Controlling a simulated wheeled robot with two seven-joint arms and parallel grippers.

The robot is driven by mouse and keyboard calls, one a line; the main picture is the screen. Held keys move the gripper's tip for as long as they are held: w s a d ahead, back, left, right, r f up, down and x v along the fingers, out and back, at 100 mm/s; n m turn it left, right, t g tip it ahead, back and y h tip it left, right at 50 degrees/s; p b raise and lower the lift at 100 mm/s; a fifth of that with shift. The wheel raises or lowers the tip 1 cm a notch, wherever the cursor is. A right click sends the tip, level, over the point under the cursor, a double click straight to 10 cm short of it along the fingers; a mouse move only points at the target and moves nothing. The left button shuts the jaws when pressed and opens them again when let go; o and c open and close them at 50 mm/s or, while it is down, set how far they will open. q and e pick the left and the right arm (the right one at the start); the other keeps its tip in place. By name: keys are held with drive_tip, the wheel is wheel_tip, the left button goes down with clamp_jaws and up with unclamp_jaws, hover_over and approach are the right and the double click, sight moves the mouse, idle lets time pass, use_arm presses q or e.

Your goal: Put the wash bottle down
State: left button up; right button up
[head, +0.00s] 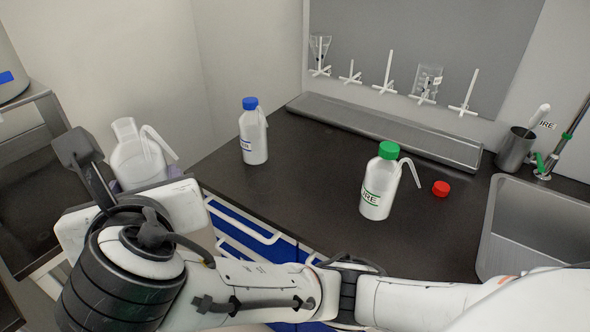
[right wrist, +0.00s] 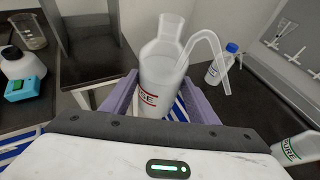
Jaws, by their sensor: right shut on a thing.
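The wash bottle (head: 137,160) is translucent white, open at the neck, with a bent spout and red lettering. It also shows in the right wrist view (right wrist: 160,75). My right gripper (head: 146,182) is shut on its body, with the purple fingers on either side. It holds the bottle roughly upright, left of the dark counter (head: 300,205) and in front of blue drawers. The bottle's lower part is hidden by my gripper. A red cap (head: 441,188) lies on the counter. My left gripper is not in view.
A blue-capped bottle (head: 253,135) and a green-capped wash bottle (head: 378,185) stand on the counter, with clear room between them. A sink (head: 540,230) and a metal cup (head: 515,150) are at right. A dark-topped cart or shelf (head: 30,165) is at left.

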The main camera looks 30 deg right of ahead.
drive_tip(key=w+d+f+m+g+h+p, duration=0.1)
drive_tip(key=w+d+m+g+h, duration=0.15)
drive_tip(key=d, duration=0.75)
drive_tip(key=w+d+f+m+g+h+p, duration=0.1)
drive_tip(key=w+d+m+h, duration=0.25)
drive_tip(key=d, duration=0.65)
drive_tip(key=w+d+f+m+g+h+p, duration=0.1)
drive_tip(key=w+d+m+g+h, duration=0.15)
drive_tip(key=d, duration=0.75)
drive_tip(key=shift+m+h, duration=0.45)
drive_tip(key=shift+m, duration=0.3)
drive_tip(key=shift+s+d+f+b, duration=0.1)
drive_tip(key=shift+d+f+b, duration=0.2)
drive_tip(key=shift+f, duration=1.4)
drive_tip(key=shift+s+d+f+b, duration=0.1)
drive_tip(key=shift+d+f+b, duration=0.2)
drive_tip(key=shift+f, duration=1.45)
drive_tip(key=shift+s+d+f+b, duration=0.1)
drive_tip(key=shift+d+f+b, duration=0.15)
drive_tip(key=shift+f, duration=1.45)
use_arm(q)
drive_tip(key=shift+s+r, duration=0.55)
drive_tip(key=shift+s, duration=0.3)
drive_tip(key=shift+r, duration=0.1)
use_arm(e)
drive_tip(key=o, duration=0.8)
drive_tip(key=shift+f, duration=0.15)
